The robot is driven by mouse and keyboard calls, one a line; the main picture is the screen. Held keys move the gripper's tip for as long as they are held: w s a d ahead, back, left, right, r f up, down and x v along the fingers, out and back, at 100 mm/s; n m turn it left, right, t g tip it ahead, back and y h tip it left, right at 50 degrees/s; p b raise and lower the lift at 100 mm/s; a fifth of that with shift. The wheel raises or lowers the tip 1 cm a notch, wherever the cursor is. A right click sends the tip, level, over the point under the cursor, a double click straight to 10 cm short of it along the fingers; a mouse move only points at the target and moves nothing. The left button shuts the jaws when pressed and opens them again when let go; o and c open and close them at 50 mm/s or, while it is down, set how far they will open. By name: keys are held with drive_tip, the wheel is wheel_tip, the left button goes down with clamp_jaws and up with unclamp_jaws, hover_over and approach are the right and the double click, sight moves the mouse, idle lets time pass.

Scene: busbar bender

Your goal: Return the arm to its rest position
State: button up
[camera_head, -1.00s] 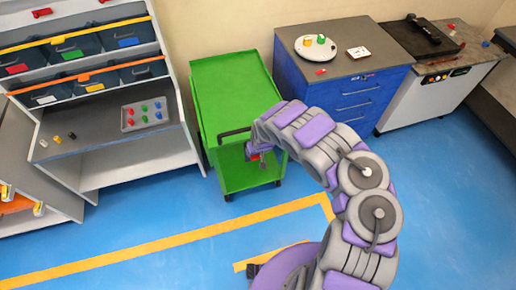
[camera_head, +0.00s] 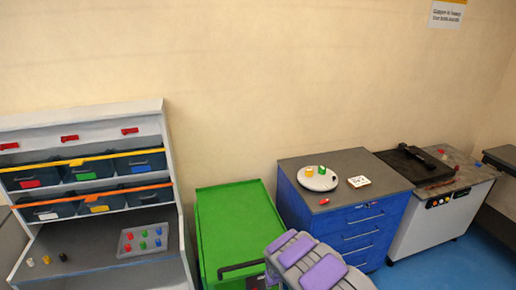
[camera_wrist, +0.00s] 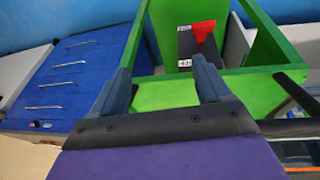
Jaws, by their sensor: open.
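My arm (camera_head: 305,262), purple and grey, shows only in part at the bottom of the head view, in front of the green cart (camera_head: 237,222). My gripper (camera_wrist: 161,70) shows in the wrist view with two dark blue-grey fingers spread apart. No object shows between its fingers. The green cart also shows in the wrist view (camera_wrist: 260,92), beyond the fingertips. A red and dark piece (camera_wrist: 203,38) with a white label is seen inside the cart frame.
A blue drawer cabinet (camera_head: 345,232) bears a white round plate (camera_head: 318,185) with small coloured parts. A grey machine (camera_head: 448,212) stands right of it. A shelf with bins (camera_head: 88,172) and a parts tray (camera_head: 128,250) stands at left. Blue floor is free at lower right.

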drive_tip(key=s+d+r+m+h+b, duration=0.2)
drive_tip(key=d+r+b, duration=0.1)
drive_tip(key=d+r, duration=0.75)
drive_tip(key=s+d+r+m+g+h+b, duration=0.1)
drive_tip(key=s+d+r+m+g+b, duration=0.3)
drive_tip(key=s+r, duration=0.6)
drive_tip(key=s+a+r+n+y+b, duration=0.1)
drive_tip(key=s+a+b, duration=0.1)
drive_tip(key=s, duration=0.9)
drive_tip(key=s+a+r+n+y+b, duration=0.1)
drive_tip(key=s+a+r+b, duration=0.1)
drive_tip(key=s, duration=0.9)
drive_tip(key=s+a+r+n+g+y+b, duration=0.1)
drive_tip(key=s+a, duration=0.3)
drive_tip(key=s, duration=0.8)
drive_tip(key=shift+a+r+y+b, duration=0.25)
drive_tip(key=shift+r+y+b, duration=0.05)
drive_tip(key=shift+r+b, duration=0.45)
